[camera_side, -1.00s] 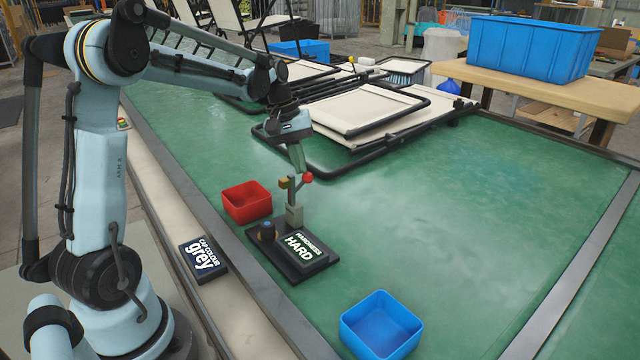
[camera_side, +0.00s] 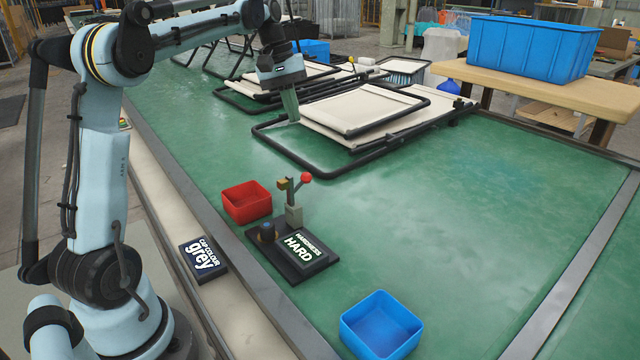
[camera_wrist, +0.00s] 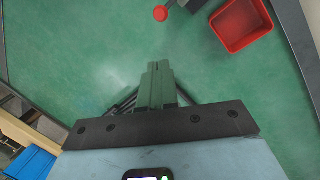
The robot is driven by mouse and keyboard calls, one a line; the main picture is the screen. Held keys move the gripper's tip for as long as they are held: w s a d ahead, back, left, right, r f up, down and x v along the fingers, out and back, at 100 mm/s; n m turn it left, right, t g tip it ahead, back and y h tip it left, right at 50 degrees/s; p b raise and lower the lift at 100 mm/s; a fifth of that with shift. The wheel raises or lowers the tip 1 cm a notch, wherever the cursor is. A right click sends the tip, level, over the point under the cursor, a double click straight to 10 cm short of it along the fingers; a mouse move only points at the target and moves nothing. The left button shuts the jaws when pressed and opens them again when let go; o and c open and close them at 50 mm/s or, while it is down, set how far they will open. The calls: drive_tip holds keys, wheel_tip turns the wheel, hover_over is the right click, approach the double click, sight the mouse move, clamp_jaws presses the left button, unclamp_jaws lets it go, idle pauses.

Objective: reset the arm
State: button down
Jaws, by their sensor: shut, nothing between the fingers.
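My gripper (camera_side: 289,104) is raised above the green bench, in front of the folded lounger frames in the side view. Its green fingers point down and are closed together with nothing between them. In the wrist view my gripper (camera_wrist: 158,72) also shows shut over bare green surface. The hardness tester (camera_side: 292,240) stands below and nearer the camera, with a red-knobbed lever and a panel reading "HARDNESS HARD". My gripper is clear of it. The red knob also shows at the top of the wrist view (camera_wrist: 160,13).
A red bin (camera_side: 246,202) stands beside the tester, and a blue bin (camera_side: 381,325) at the front. A sign (camera_side: 203,258) reads "cap colour grey". Lounger frames (camera_side: 360,112) lie at the back. A large blue crate (camera_side: 527,50) sits on a side table. The bench's right half is clear.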

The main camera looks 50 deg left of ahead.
drive_tip(key=s+d+m+t+y, duration=0.2)
drive_tip(key=s+d+m, duration=0.25)
drive_tip(key=d, duration=0.65)
drive_tip(key=s+d+f+m+t, duration=0.3)
drive_tip(key=s+d+f+m, duration=0.3)
drive_tip(key=s+d+f, duration=0.2)
drive_tip(key=shift+s+d+f, duration=0.4)
drive_tip(key=shift+d+f, duration=0.25)
drive_tip(key=shift+d, duration=0.1)
